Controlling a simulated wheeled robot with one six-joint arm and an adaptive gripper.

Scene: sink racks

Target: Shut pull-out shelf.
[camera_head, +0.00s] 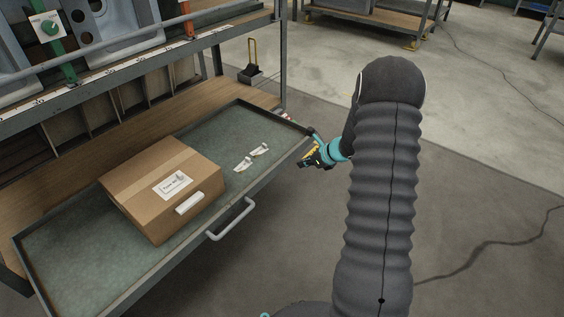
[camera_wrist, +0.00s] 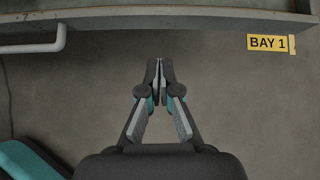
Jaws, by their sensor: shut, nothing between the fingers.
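The pull-out shelf (camera_head: 100,262) is a shallow green-grey tray with a raised dark rim, and it stands out from the rack. A light grey bar handle (camera_head: 231,222) is on its front edge. In the wrist view the shelf's front edge (camera_wrist: 190,20) runs across the top, with the handle (camera_wrist: 62,38) at the upper left. My gripper (camera_head: 308,161) is near the shelf's right front corner in the head view. In the wrist view my gripper (camera_wrist: 160,64) is shut and empty, its tips short of the edge in the picture. Contact cannot be told.
A cardboard box (camera_head: 162,187) and small white items (camera_head: 251,157) sit on the shelf. A rack post (camera_head: 279,60) stands behind the corner. A yellow "BAY 1" label (camera_wrist: 268,43) shows at the right in the wrist view.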

